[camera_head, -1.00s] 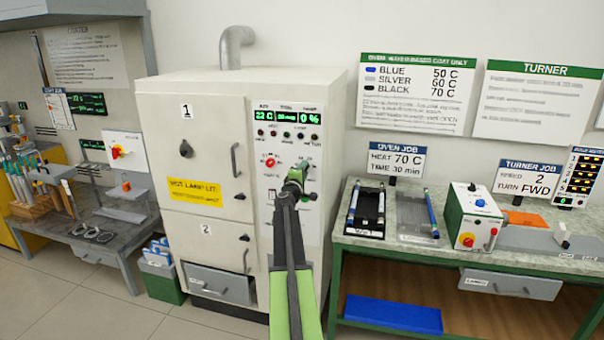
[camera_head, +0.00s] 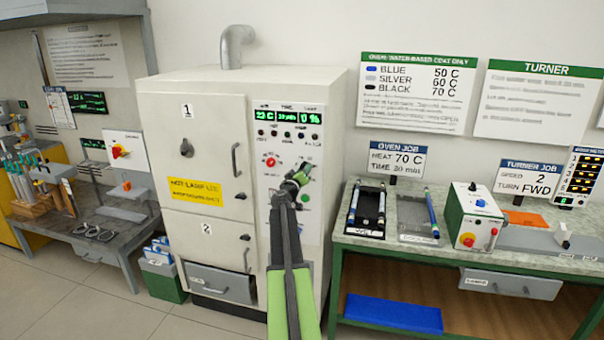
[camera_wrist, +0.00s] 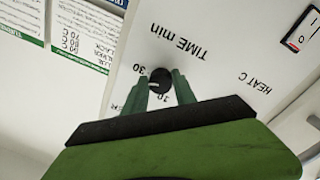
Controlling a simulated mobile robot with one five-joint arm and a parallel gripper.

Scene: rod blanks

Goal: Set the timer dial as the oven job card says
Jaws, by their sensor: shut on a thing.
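The oven job card (camera_head: 396,160) on the bench reads HEAT 70 C, TIME 30 min. The timer dial (camera_wrist: 161,76) is a small black knob under the "TIME min" label, upside down in the wrist view. The numbers 30 and 10 show beside it. My gripper (camera_wrist: 160,88) is shut on the dial, one green finger on each side. In the head view my gripper (camera_head: 299,178) is at the oven's control panel (camera_head: 312,215) and hides the dial. The oven display (camera_head: 287,116) is lit; its time field appears to read 30 min, in small blurred digits.
The oven doors (camera_head: 205,135) are shut. A green-framed bench (camera_head: 345,238) to the right carries trays and a turner box (camera_head: 470,218). Floor is clear at front left.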

